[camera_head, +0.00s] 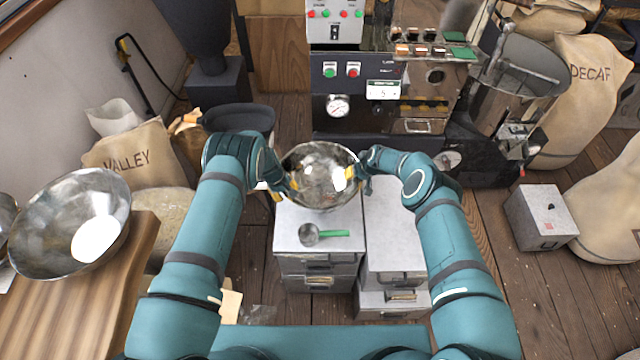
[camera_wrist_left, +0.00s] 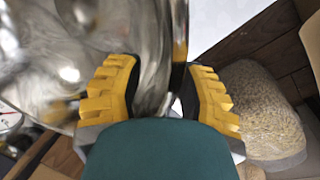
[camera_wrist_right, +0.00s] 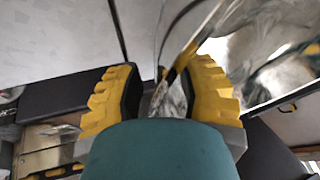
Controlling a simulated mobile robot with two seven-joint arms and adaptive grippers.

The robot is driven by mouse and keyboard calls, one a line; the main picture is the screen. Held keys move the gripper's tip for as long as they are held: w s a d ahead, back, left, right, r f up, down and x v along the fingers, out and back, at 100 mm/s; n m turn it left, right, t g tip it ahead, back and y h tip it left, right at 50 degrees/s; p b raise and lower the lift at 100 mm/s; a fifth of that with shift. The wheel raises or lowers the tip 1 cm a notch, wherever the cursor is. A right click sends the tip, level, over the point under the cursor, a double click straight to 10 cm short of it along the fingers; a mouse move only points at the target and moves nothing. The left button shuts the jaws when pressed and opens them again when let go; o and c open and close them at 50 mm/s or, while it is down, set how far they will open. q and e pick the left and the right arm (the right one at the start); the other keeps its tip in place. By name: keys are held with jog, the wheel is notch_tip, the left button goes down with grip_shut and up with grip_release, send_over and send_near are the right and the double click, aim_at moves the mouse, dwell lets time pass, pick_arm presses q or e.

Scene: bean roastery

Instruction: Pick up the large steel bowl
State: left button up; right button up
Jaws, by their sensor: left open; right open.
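A shiny steel bowl (camera_head: 320,190) sits on the light top of a small drawer cabinet (camera_head: 290,236). My left gripper (camera_head: 285,188) is at the bowl's left rim. In the left wrist view its yellow-padded fingers (camera_wrist_left: 160,92) stand apart, with the wall of the bowl (camera_wrist_left: 35,62) between them. My right gripper (camera_head: 358,179) is at the right rim. In the right wrist view its fingers (camera_wrist_right: 162,97) are also apart, with the rim of the bowl (camera_wrist_right: 262,75) between them. I cannot tell whether any finger touches the metal.
Another steel bowl (camera_head: 60,235), near the camera, rests tilted on a wooden table (camera_head: 75,305) at left. The roasting machine (camera_head: 375,140) stands behind. Sacks flank both sides.

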pick_arm(q)
jog(key=shift+f, duration=0.2)
pick_arm(e)
jog(key=shift+f, duration=0.15)
pick_arm(q)
grip_shut()
pick_arm(e)
grip_shut()
jog(key=shift+a, duration=0.1)
